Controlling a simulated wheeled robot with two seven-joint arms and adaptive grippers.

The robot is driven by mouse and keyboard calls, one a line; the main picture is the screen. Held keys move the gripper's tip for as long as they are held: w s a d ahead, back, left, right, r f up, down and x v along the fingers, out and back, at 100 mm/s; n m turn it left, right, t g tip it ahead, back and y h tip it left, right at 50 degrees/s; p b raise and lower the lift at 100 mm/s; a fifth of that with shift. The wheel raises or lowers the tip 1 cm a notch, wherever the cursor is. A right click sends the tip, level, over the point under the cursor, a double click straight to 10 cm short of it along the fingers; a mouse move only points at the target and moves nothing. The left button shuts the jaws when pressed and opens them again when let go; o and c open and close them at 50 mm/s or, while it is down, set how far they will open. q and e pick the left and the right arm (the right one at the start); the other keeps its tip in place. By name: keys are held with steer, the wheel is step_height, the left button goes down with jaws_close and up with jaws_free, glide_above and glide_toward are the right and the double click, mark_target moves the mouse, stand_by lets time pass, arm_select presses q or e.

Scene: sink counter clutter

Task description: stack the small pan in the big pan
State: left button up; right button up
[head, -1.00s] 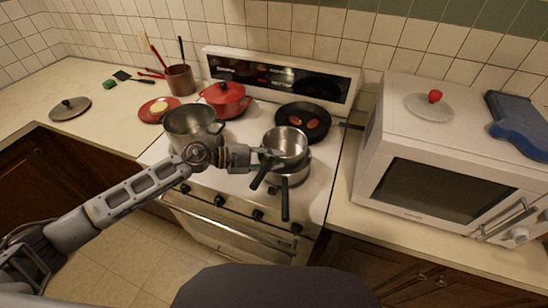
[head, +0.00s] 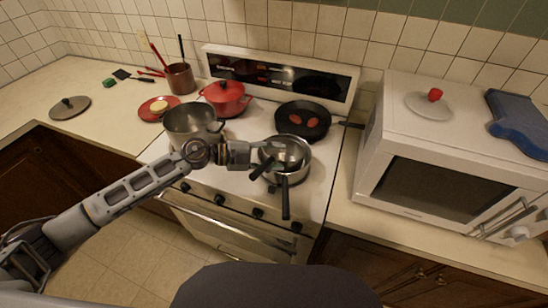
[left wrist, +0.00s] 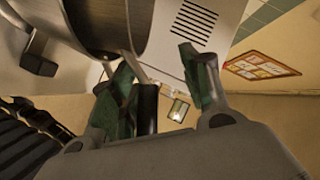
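The small pan (head: 290,147) is a steel pan with a dark handle (head: 262,170) pointing to the lower left. In the head view it sits low inside the big pan (head: 298,177), a steel pan on the stove's front right with its dark handle pointing to the front. My left gripper (head: 268,151) is at the small pan's handle side. In the left wrist view, the green fingers of my left gripper (left wrist: 162,92) are spread apart, with the black handle (left wrist: 146,108) between them, nearer the left finger. My right gripper is not in view.
A black frying pan (head: 318,127) is at the back right. A white microwave (head: 440,160) stands right of the stove. The front left counter is clear.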

arm_select(q)
steer(key=b+v, duration=0.2)
steer(key=v, duration=1)
stand_by(0.4)
steer(key=shift+r, duration=0.1)
steer(key=o, duration=1.2)
steer(key=shift+a, duration=0.1)
steer(key=v, duration=1.1)
steer(key=shift+a, duration=0.35)
steer(key=shift+s+r, duration=0.1)
steer(key=shift+s, duration=0.05)
stand_by(0.7)
